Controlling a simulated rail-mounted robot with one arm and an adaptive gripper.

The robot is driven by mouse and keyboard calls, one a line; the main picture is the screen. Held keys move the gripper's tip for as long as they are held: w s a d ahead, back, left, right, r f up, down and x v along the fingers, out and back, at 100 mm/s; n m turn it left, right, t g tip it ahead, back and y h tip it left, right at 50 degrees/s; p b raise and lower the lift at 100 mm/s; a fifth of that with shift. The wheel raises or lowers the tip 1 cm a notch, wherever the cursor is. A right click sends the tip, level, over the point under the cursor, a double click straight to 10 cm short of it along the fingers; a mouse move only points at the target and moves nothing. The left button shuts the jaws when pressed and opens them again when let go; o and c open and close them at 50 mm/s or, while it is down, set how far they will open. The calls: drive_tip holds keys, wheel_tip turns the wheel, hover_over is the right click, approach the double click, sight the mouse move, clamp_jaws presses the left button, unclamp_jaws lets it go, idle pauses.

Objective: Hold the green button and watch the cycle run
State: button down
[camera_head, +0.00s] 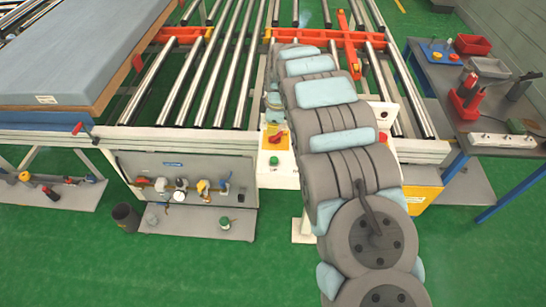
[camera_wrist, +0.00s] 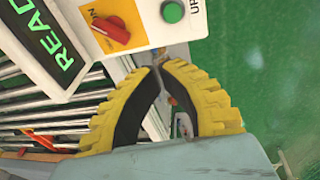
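The green button (camera_head: 274,161) sits on a white control panel (camera_head: 276,180) at the front of the roller conveyor, below a red rotary switch (camera_head: 276,138). In the wrist view the green button (camera_wrist: 172,12) is at the top, right of the red switch (camera_wrist: 110,30) on its yellow plate. My gripper (camera_wrist: 160,67) has yellow ribbed fingers with black inner pads; the tips meet, with nothing seen between them. The tips appear below the button in the picture, apart from it. A display (camera_wrist: 52,42) reads "READ", cut off. In the head view my arm hides the gripper.
A blue-topped mattress (camera_head: 75,60) lies at the left. Metal rollers (camera_head: 200,85) with orange-red stops (camera_head: 345,45) fill the middle. A side table (camera_head: 490,140) at the right holds bins and tools. A pneumatic panel (camera_head: 185,180) hangs under the conveyor. Green floor is open in front.

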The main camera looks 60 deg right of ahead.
drive_tip(key=shift+s+a+r+y, duration=0.15)
drive_tip(key=shift+s+r, duration=0.05)
drive_tip(key=shift+s, duration=0.45)
drive_tip(key=shift+s+a+r+y, duration=0.15)
drive_tip(key=shift+s, duration=0.45)
drive_tip(key=shift+f, duration=0.1)
approach(272, 158)
drive_tip(key=shift+w+d+f, duration=0.1)
drive_tip(key=shift+w+f, duration=0.1)
drive_tip(key=shift+f, duration=0.8)
drive_tip(key=shift+w+f, duration=0.15)
drive_tip(key=shift+f, duration=0.9)
drive_tip(key=shift+w+d+f, duration=0.1)
drive_tip(key=shift+w+f, duration=0.1)
drive_tip(key=shift+f, duration=0.8)
drive_tip(key=shift+w+f+b, duration=0.15)
drive_tip(key=shift+f+b, duration=0.45)
drive_tip(key=shift+b, duration=0.15)
drive_tip(key=shift+f, duration=0.3)
